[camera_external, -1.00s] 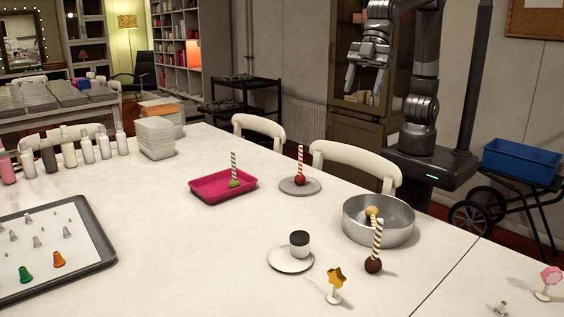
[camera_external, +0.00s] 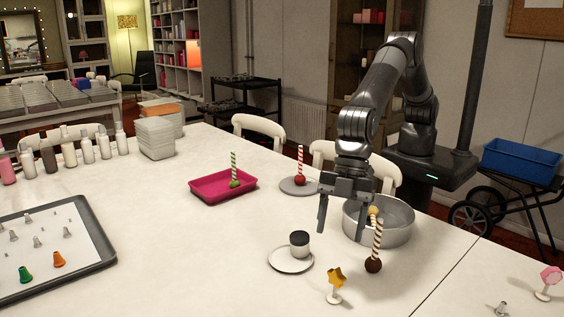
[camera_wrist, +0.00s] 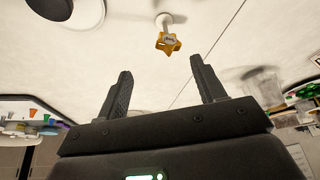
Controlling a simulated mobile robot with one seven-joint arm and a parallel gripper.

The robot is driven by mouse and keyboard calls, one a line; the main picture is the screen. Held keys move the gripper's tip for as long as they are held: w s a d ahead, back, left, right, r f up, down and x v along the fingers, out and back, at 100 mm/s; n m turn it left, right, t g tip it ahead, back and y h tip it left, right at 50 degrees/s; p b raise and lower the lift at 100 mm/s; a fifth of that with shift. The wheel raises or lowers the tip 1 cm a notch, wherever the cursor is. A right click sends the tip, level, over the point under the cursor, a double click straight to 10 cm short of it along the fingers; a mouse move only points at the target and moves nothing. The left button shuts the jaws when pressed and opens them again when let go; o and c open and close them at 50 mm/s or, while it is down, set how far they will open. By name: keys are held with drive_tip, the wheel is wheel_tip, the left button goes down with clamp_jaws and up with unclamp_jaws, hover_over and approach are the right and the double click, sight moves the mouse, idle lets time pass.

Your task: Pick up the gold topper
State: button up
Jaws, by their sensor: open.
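The gold topper (camera_external: 336,279) is a gold star on a short stem with a round white base. It stands upright on the white table (camera_external: 150,235) near the front. It also shows in the wrist view at the top middle (camera_wrist: 168,42), beyond my fingertips. My gripper (camera_external: 346,222) is open and empty, above the table beside the metal pan. In the wrist view my two fingers (camera_wrist: 163,80) are spread wide with nothing between them. The topper is nearer the external camera than my gripper, and apart from it.
A round metal pan (camera_external: 391,236) is close to my gripper. A striped stick with a brown ball (camera_external: 373,265) stands in front of it. A white saucer (camera_external: 275,260) holds a dark cup (camera_external: 300,243). A pink tray (camera_external: 205,191) and grey plate (camera_external: 290,187) lie farther back.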

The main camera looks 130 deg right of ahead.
sight(335, 284)
drive_tip(key=x, duration=0.8)
drive_tip(key=shift+s+a, duration=0.1)
drive_tip(key=shift+a, duration=0.25)
drive_tip(key=shift+s+x, duration=0.15)
drive_tip(key=shift+x, duration=1.2)
drive_tip(key=shift+s+x, duration=0.2)
drive_tip(key=shift+x, duration=1.15)
drive_tip(key=shift+a+f, duration=0.1)
drive_tip(key=shift+f, duration=0.05)
clamp_jaws()
